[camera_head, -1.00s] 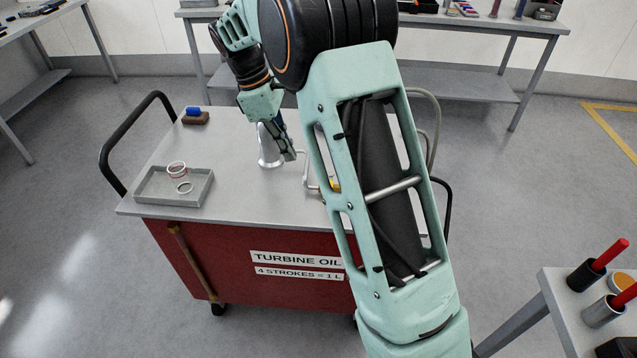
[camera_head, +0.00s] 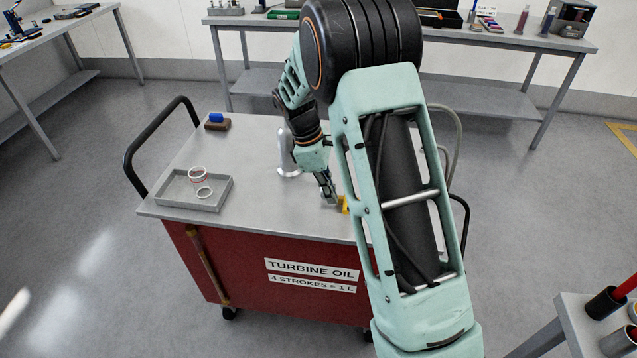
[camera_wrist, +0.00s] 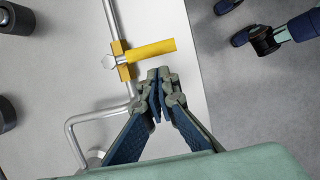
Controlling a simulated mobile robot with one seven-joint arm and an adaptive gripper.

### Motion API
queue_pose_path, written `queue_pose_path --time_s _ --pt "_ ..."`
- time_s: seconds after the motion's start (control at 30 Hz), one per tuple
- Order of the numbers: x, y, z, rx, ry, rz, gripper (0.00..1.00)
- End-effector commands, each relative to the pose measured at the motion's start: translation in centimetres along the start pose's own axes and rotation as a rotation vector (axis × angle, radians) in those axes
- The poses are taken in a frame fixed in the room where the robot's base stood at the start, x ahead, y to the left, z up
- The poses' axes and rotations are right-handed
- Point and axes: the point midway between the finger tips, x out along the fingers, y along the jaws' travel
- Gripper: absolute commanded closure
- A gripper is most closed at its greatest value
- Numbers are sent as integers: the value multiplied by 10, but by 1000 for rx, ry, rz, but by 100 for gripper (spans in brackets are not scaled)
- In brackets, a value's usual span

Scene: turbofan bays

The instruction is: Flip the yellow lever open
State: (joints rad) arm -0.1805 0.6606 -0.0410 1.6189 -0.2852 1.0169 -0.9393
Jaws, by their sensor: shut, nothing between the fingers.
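The yellow lever (camera_wrist: 150,52) shows in the wrist view as a flat bar pointing right from a yellow valve block on a thin metal pipe (camera_wrist: 117,27). In the head view a small part of the yellow lever (camera_head: 344,204) shows beside my gripper (camera_head: 329,198); my arm hides the rest. In the wrist view my gripper (camera_wrist: 158,78) is shut and empty, its fingertips just below the middle of the lever, close to it. I cannot tell whether they touch it.
The red cart (camera_head: 190,250) has a grey top with a grey tray (camera_head: 165,192) holding white rings. A metal cylinder (camera_head: 286,150) stands behind my gripper. A bench corner (camera_head: 575,325) lies at lower right.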

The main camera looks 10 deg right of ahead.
Motion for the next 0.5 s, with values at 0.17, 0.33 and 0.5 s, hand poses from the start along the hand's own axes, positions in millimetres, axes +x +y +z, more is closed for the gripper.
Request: queue_pose_path --time_s 0.17,0.33,0.5 --pt "5 0 10 -1 0 0 100" --pt "6 0 11 -2 0 0 100" --pt "6 0 11 -2 0 0 100"
